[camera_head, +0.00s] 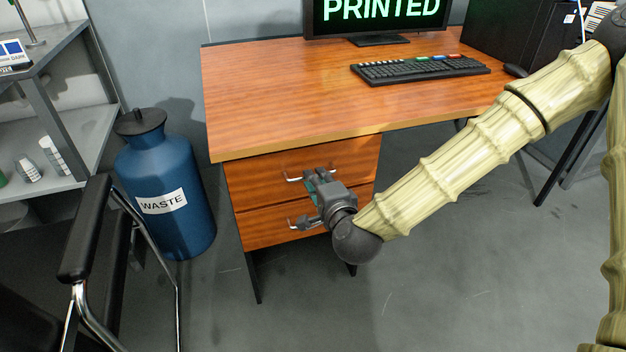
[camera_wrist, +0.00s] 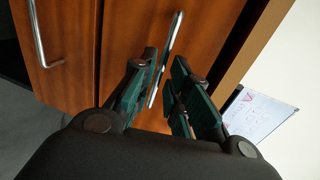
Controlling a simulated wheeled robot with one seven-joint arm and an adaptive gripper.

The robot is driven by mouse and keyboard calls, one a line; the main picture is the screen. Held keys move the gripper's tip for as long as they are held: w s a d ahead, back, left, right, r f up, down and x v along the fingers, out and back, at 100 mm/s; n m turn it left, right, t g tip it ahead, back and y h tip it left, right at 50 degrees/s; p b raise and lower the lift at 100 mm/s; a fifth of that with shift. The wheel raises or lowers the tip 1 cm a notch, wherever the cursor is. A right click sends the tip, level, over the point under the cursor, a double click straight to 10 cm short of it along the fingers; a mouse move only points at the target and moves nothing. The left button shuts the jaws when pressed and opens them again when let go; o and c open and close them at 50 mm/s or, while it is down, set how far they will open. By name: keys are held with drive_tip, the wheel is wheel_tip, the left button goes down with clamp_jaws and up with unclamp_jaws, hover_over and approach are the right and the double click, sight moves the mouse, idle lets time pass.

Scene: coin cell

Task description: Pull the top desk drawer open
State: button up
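The wooden desk's top drawer (camera_head: 250,178) looks shut, its front roughly flush under the desktop. Its metal bar handle (camera_head: 293,180) is partly hidden by my gripper (camera_head: 310,193) in the head view. In the wrist view, my gripper (camera_wrist: 162,88) is open, with its two green-padded fingers apart. The top handle (camera_wrist: 171,40) runs into the gap between the fingers; I cannot tell whether either finger touches it. The lower drawer (camera_head: 265,232) also looks shut. Its handle (camera_wrist: 38,40) lies at the left in the wrist view.
A blue waste drum (camera_head: 180,225) stands left of the desk. A black chair (camera_head: 85,225) is in the left foreground. A keyboard (camera_head: 420,69) and a monitor (camera_head: 380,18) are on the desktop (camera_head: 270,95). The floor before the drawers is clear.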

drive_tip(key=shift+x, duration=1.4)
clamp_jaws()
drive_tip(key=shift+s+a, duration=0.1)
